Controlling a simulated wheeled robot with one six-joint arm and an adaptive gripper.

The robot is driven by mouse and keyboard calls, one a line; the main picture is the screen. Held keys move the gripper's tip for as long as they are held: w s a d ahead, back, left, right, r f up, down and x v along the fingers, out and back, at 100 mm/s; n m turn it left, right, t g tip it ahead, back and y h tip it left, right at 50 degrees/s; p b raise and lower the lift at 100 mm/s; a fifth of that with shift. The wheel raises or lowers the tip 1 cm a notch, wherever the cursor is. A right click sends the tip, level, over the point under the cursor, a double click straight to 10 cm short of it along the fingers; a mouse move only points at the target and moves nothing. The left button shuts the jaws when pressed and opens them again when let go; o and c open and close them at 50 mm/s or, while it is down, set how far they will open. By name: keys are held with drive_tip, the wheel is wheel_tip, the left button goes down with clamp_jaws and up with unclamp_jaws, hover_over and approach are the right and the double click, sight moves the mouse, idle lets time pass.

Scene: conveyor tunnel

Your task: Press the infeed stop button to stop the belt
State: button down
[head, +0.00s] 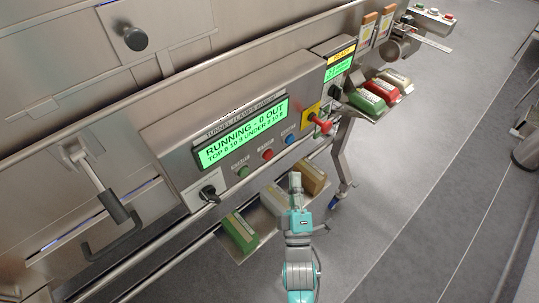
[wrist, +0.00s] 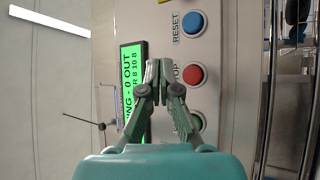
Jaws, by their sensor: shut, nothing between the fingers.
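The control panel (head: 225,112) has a green-lit display reading "RUNNING - 0 OUT". Below the display are a green button (head: 243,171), a red button (head: 267,154) and a blue button (head: 290,139). In the wrist view the red button (wrist: 194,75), with a partly covered label ending "OP", lies just right of my fingertips. A small box at the far top right also carries a red button (head: 447,17); its labels are too small to read. My gripper (head: 295,178) is shut and empty, in front of the panel and below the blue button in the head view. It also shows in the wrist view (wrist: 158,66).
A red mushroom knob (head: 321,124) on a yellow plate sticks out at the panel's right. A key switch (head: 208,193) is at its left. Trays with green, red and tan blocks (head: 368,101) hang nearby. A lever handle (head: 112,205) projects at left. Grey floor is open at right.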

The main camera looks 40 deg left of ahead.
drive_tip(key=a, duration=0.6)
drive_tip(key=shift+w, duration=0.25)
drive_tip(key=shift+a, duration=0.15)
idle(1.2)
drive_tip(key=shift+a, duration=0.3)
drive_tip(key=shift+a, duration=0.55)
idle(0.8)
drive_tip(key=shift+d, duration=0.95)
drive_tip(key=shift+s+d, duration=0.2)
drive_tip(key=shift+d, duration=2.35)
